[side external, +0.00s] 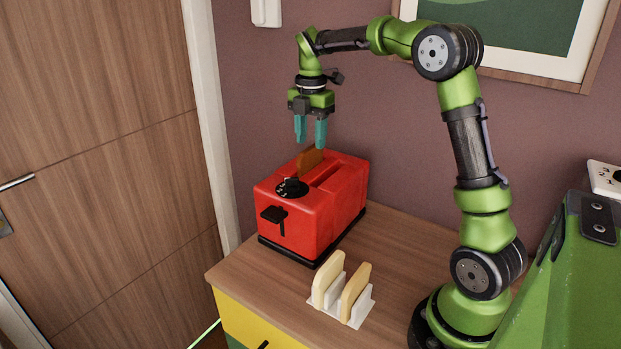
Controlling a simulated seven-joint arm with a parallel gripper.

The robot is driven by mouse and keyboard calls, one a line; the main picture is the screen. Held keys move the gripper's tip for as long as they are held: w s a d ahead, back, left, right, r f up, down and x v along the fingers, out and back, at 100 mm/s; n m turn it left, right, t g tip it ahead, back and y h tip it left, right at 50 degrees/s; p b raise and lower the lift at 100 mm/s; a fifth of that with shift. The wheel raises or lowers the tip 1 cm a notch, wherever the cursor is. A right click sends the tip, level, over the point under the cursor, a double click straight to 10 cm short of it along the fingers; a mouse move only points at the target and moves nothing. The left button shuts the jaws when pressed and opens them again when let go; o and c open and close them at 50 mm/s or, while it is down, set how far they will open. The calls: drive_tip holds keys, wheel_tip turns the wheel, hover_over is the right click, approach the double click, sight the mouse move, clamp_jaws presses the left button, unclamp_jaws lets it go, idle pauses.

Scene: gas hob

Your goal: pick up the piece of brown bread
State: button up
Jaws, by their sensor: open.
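A piece of brown bread (309,161) stands upright in the far slot of the red toaster (327,211), with its top part sticking out. Its lower part is hidden inside the toaster. My gripper (311,142) points down with its two teal fingers apart. It is open and empty, just above the brown bread. From this view I cannot tell whether the fingers are lined up on both sides of the bread.
The toaster's near slot (328,174) looks empty. A white rack (362,314) holds two pale bread slices (328,280) at the front of the wooden cabinet top (243,274). A purple wall (260,100) is behind. The counter's left front corner is clear.

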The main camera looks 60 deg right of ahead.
sight(310, 148)
drive_tip(key=shift+w+f, duration=0.1)
drive_tip(key=shift+f, duration=1.9)
clamp_jaws()
